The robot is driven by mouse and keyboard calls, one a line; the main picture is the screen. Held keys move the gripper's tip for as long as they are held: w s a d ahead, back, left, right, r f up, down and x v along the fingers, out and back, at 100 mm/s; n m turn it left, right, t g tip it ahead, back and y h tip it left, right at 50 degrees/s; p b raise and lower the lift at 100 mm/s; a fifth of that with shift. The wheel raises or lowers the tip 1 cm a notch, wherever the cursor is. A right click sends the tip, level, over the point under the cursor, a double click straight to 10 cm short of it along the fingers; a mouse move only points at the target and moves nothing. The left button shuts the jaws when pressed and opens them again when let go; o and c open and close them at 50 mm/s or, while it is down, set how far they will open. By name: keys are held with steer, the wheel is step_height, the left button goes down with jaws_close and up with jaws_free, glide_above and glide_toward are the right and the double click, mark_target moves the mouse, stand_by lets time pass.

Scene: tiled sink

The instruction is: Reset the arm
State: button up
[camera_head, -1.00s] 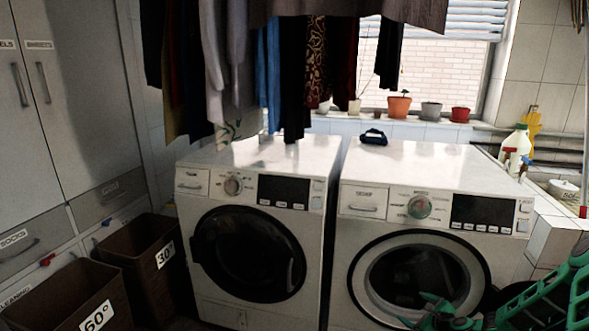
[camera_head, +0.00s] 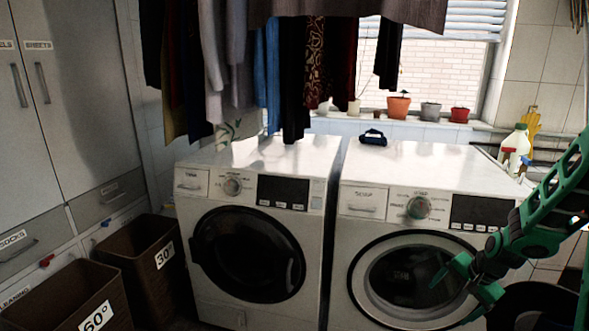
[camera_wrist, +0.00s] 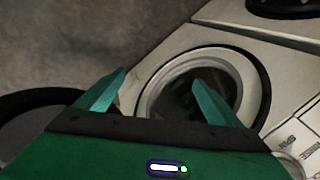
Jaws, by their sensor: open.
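My green arm reaches in from the right edge of the head view. My gripper (camera_head: 459,283) is in front of the right washing machine (camera_head: 420,165), before its round door (camera_head: 405,283). In the wrist view my gripper (camera_wrist: 157,92) has its two green fingers spread wide, with nothing between them. The machine's round door (camera_wrist: 195,85) shows beyond the fingers, and the gripper looks apart from it.
A second machine (camera_head: 250,165) stands to the left. Brown bins (camera_head: 150,245) stand before the cabinet. Clothes (camera_head: 235,60) hang above. A dark blue object (camera_head: 373,137) lies on the right machine. A dark round tub (camera_head: 540,300) is at lower right.

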steer(key=s+r+n+g+h, duration=0.2)
steer(key=s+r+n, duration=0.1)
steer(key=s+r, duration=1.05)
steer(key=s+a+r+n+g, duration=0.1)
steer(key=s+a+r, duration=0.1)
steer(key=s, duration=0.7)
steer(key=s+a+r+n+y, duration=0.1)
steer(key=s+r, duration=0.3)
steer(key=s, duration=0.5)
steer(key=shift+s+a+n+g, duration=0.3)
steer(key=shift+a+n+g, duration=0.1)
steer(key=shift+w+f, duration=0.25)
steer(key=shift+w, duration=0.4)
